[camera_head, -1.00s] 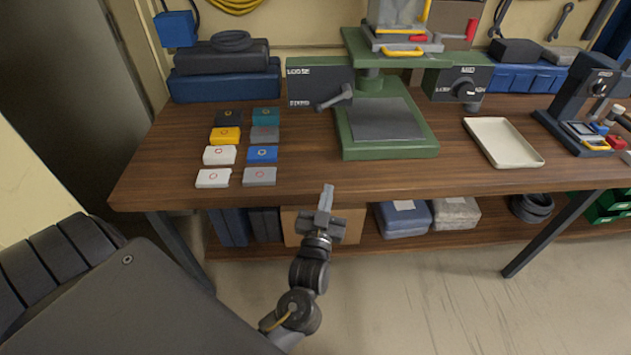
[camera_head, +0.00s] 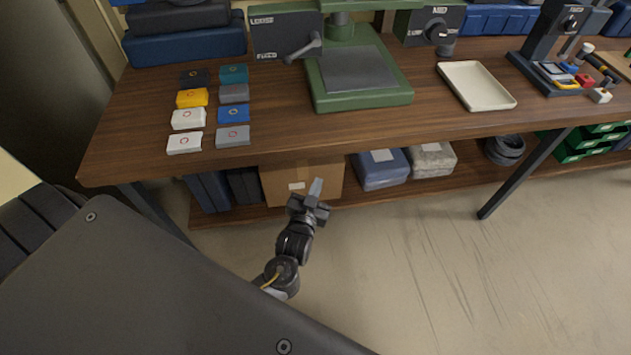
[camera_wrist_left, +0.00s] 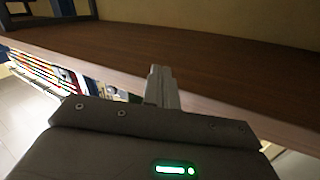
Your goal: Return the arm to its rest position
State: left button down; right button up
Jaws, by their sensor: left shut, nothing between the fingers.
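My left gripper (camera_head: 314,190) is shut and empty in the head view. It is in front of the workbench, below the level of its top, with open floor to its right. In the left wrist view its fingers (camera_wrist_left: 161,86) are together, with the bench's front edge behind them. The left arm runs down from the gripper toward the bottom of the head view. My right gripper does not show.
The wooden workbench (camera_head: 290,125) carries several coloured boxes, a green press (camera_head: 362,97) and a cream tray (camera_head: 476,86). The floor (camera_head: 420,270) in front is clear.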

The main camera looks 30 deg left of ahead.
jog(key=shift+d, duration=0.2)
